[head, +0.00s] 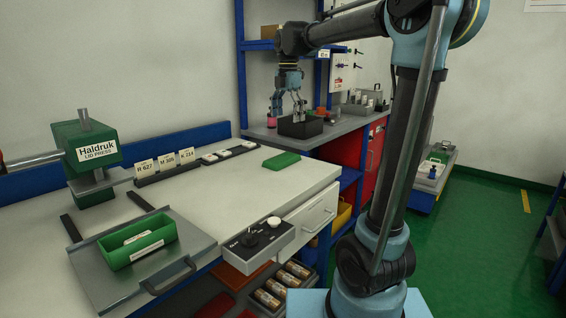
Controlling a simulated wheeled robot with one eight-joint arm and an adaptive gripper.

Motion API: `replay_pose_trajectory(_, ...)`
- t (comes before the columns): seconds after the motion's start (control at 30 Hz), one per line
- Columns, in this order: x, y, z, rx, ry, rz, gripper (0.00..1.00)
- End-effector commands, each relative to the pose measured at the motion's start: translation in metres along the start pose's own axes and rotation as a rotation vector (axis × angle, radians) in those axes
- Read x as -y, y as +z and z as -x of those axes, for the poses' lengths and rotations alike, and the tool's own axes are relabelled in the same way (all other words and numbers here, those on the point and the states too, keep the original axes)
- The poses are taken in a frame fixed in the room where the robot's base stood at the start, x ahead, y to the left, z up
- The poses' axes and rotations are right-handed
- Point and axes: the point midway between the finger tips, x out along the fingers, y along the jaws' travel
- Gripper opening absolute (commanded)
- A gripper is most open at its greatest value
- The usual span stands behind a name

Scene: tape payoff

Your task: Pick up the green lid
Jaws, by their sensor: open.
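A flat green lid (282,160) lies on the white bench top (230,196), near its far right corner. My gripper (287,113) is open, with its fingers pointing down. In the picture it sits above and beyond the lid, over the far grey counter beside a black bin (300,127). The gripper is apart from the lid. I see nothing between its fingers, though the fingertips are small in this view.
A green lid press (88,150) stands at the left. A green open box (138,243) sits on the grey sliding plate (112,285) before it. A rack of label cards (168,170) runs along the bench back. A control box (258,244) juts from the front edge.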

Motion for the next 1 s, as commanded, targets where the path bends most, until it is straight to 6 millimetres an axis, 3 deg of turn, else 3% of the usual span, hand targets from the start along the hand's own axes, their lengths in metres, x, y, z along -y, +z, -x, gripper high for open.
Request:
replay_pose_trajectory(0.1,-0.021,-0.004,0.006,-0.003,-0.008,0.108,0.88)
replay_pose_trajectory(0.33,-0.031,-0.006,-0.002,-0.006,-0.012,0.173,0.88)
replay_pose_trajectory(0.8,-0.029,-0.006,-0.082,-0.006,-0.012,0.170,0.88)
replay_pose_trajectory(1.0,-0.029,-0.006,-0.107,-0.005,-0.012,0.169,0.88)
